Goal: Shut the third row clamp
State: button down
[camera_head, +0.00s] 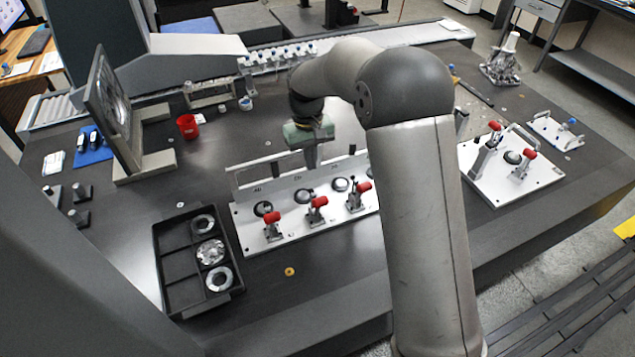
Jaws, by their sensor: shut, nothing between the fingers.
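A white fixture plate (247,235) stands on the dark table with a row of red-handled toggle clamps. I see the left clamp (273,226), the middle clamp (317,210) and the third clamp from the left (355,197), close beside my arm. Their red grips all stand raised at the front; whether each clamp is shut is too small to tell. Round dark and silver parts sit behind them. My arm hides the plate's right end. My gripper (312,165) points down above the back of the plate, behind the middle clamp, shut and empty.
A black tray (178,268) with metal rings lies left of the plate. A red cup (187,126) and a framed panel (108,105) stand at the back left. A second clamp plate (490,183) is on the right. The table in front is mostly clear.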

aim_at(318, 205)
jog(key=shift+s+d+f+p, duration=0.25)
jog(key=shift+s+f, duration=0.3)
jog(key=shift+f, duration=0.45)
jog(key=shift+s+d+f+p, duration=0.25)
jog(key=shift+s+f, duration=0.25)
jog(key=shift+f, duration=0.5)
jog(key=shift+s+d+f+p, duration=0.2)
jog(key=shift+s+f, duration=0.35)
jog(key=shift+f, duration=0.45)
jog(key=shift+d, duration=0.15)
